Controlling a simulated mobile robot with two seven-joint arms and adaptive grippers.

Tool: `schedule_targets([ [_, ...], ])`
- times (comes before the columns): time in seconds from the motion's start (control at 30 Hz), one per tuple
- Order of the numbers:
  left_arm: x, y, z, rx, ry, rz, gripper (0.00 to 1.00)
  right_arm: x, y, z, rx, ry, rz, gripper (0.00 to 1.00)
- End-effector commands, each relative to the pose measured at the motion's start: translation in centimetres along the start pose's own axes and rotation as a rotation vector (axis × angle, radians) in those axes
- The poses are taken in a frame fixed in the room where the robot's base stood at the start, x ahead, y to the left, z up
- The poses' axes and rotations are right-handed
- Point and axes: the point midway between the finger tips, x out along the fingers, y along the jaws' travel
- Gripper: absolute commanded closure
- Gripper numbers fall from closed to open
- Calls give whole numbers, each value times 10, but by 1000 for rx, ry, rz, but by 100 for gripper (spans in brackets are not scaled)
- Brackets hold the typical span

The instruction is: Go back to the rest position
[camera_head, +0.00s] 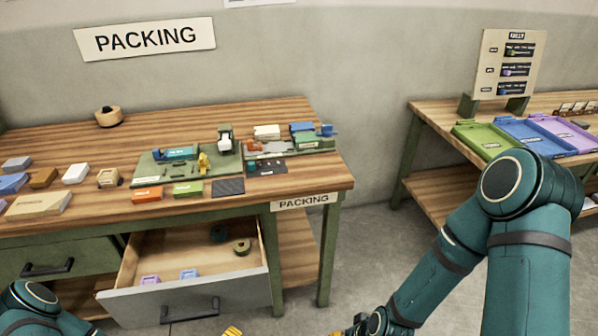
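My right arm (530,235) comes in from the right and bends down toward the bottom edge. A dark part of my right gripper (362,325) shows at the bottom edge, and its fingers are mostly cut off. My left arm (35,305) shows only at the lower left corner. A yellow tip (232,331) at the bottom edge looks like part of my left gripper; the rest is out of frame. I cannot see whether either gripper is open, shut or holding something.
The packing table (330,178) carries several boxes, small tools and a tape roll (109,116). Its drawer (190,297) stands open toward me, with small items inside. A second table (425,118) at right holds green, blue and purple trays. Floor between the tables is clear.

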Motion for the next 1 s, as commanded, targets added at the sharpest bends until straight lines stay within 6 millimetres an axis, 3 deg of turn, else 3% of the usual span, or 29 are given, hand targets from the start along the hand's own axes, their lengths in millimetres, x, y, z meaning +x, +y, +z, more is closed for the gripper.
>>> schedule_targets([
  [0.2, 12, 18, 29, 271, -308, -194, 54, 0, 0, 0, 0, 0, 0, 53],
  [0.5, -6, 56, 57, 521, -616, -414, 54, 0, 0, 0, 0, 0, 0, 53],
  [0.73, -22, 78, 70, 582, -725, -484, 54, 0, 0, 0, 0, 0, 0, 53],
  [1.0, -25, 80, 73, 585, -740, -493, 54, 0, 0, 0, 0, 0, 0, 53],
])
